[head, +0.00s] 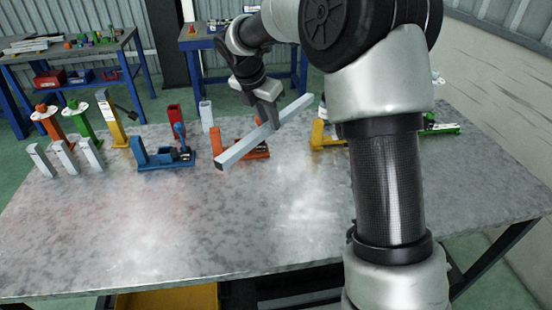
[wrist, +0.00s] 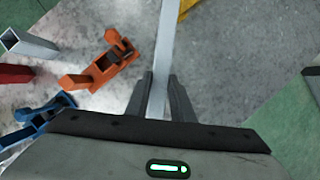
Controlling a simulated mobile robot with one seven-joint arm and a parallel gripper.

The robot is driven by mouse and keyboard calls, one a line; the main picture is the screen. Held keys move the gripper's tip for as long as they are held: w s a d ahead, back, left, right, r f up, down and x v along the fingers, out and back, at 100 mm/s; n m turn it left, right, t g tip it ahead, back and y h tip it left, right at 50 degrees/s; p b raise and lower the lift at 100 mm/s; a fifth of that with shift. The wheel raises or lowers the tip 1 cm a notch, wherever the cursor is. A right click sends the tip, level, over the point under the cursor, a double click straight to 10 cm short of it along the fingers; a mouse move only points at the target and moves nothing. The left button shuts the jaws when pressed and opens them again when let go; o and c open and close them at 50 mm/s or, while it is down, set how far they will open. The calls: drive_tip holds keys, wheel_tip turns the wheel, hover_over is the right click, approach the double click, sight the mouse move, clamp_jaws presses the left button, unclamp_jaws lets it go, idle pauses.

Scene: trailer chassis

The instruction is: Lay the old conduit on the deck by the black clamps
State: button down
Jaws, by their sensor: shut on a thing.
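A long, pale grey square conduit (head: 240,147) is held across my gripper (head: 267,112) above the metal deck (head: 190,230). Its near end points down and left, its far end up and right. In the wrist view the conduit (wrist: 165,45) runs away from between my two fingers (wrist: 161,92), which are shut on it. Orange (head: 250,148), blue (head: 163,153) and yellow (head: 325,136) clamp-like fixtures stand on the deck. The orange one is behind and below the conduit. I cannot make out any clearly black clamps.
Several short grey tube pieces (head: 66,158) stand at the left. Orange (head: 47,122), green (head: 82,122) and yellow (head: 111,118) uprights stand behind them. A red block (head: 174,116) and grey tube (head: 206,116) stand near the back. The deck's front half is clear.

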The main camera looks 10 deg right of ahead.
drive_tip(key=shift+w+f, duration=0.15)
drive_tip(key=shift+f, duration=0.2)
wheel_tip(320, 180, down, 17)
drive_tip(key=b, duration=0.2)
drive_tip(key=shift+b, duration=0.4)
drive_tip(key=c, duration=1.5)
unclamp_jaws()
drive_tip(key=shift+f, duration=0.1)
drive_tip(key=shift+c, duration=0.2)
